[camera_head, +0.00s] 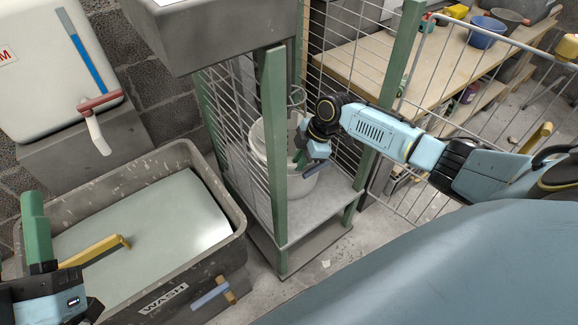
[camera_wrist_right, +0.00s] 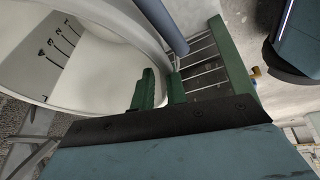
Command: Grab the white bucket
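The white bucket (camera_head: 302,184) stands on the grey shelf inside a green-posted wire cage. It is partly hidden by a post and my right arm. My right gripper (camera_head: 301,158) reaches in at the bucket's upper edge. In the right wrist view, the bucket (camera_wrist_right: 100,60) fills the upper left with its open mouth. The green fingers of my right gripper (camera_wrist_right: 160,88) lie one on each side of its rim, with only a narrow gap filled by the wall. My left gripper (camera_head: 38,232) is at the lower left, away from the bucket; its finger opening is not clear.
The cage's green posts (camera_head: 273,150) and wire mesh stand close around the bucket. A grey wash tub (camera_head: 190,290) is to the left. A wooden bench (camera_head: 362,65) with bowls is behind at right. A grey sink (camera_head: 215,40) hangs above the cage.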

